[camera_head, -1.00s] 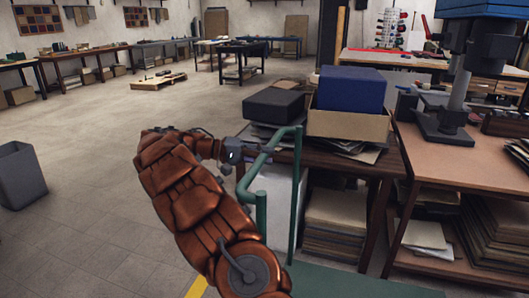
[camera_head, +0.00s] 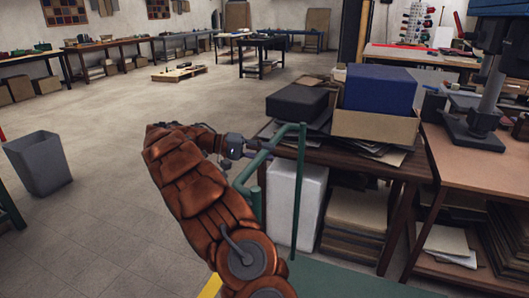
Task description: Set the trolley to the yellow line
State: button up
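The trolley has a green tubular handle (camera_head: 303,185) standing up in the middle of the view and a flat green deck (camera_head: 350,282) along the bottom edge. Much of the deck is out of frame or behind my arm. My gripper (camera_head: 262,147) is at the handle's top bar, with its dark fingers around the bar; they are small and partly hidden. A short piece of the yellow line (camera_head: 210,287) shows on the floor at the bottom, left of my arm and beside the trolley.
A wooden bench (camera_head: 408,165) with a black box (camera_head: 297,101) and a blue box (camera_head: 379,90) stands close behind the trolley. Another bench (camera_head: 470,160) is at the right. A grey bin (camera_head: 38,163) stands at the left. The floor between is clear.

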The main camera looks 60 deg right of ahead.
jog(key=o, duration=0.5)
jog(key=shift+c, duration=0.2)
